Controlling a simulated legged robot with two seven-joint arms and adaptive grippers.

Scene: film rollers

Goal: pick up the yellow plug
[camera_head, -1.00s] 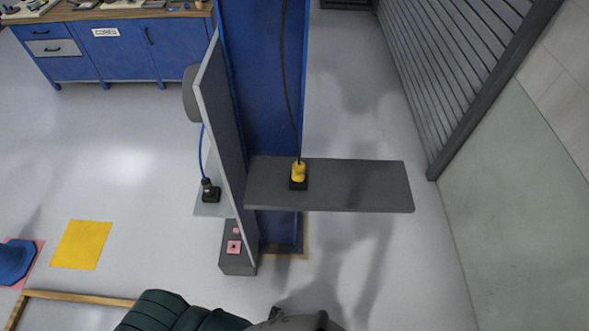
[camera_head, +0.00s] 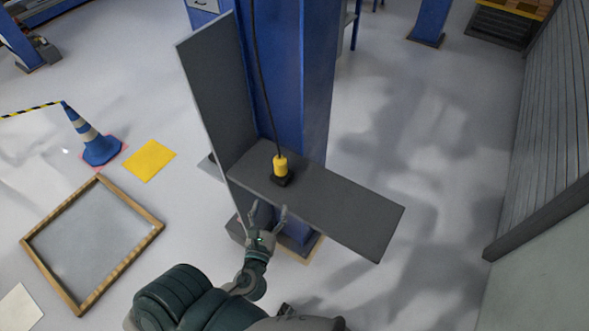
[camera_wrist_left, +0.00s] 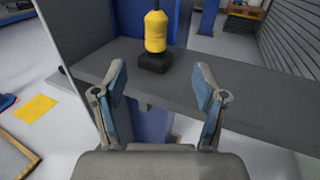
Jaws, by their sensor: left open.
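The yellow plug (camera_head: 280,164) stands upright in a black socket base (camera_head: 281,179) on a grey shelf (camera_head: 345,209). A black cable runs up from its top. My left gripper (camera_head: 267,213) is open and empty, in front of the shelf's near edge and short of the plug. In the left wrist view the yellow plug (camera_wrist_left: 156,32) and its black base (camera_wrist_left: 154,61) are beyond the two spread fingers (camera_wrist_left: 160,87), roughly centred between them. The fingers touch neither. My right gripper is not in view.
A grey upright panel (camera_head: 212,90) borders the shelf on the left, and a blue column (camera_head: 305,80) rises behind it. A blue cone (camera_head: 92,140), yellow floor square (camera_head: 150,160) and wooden frame (camera_head: 150,238) lie left. The shelf's right part is bare.

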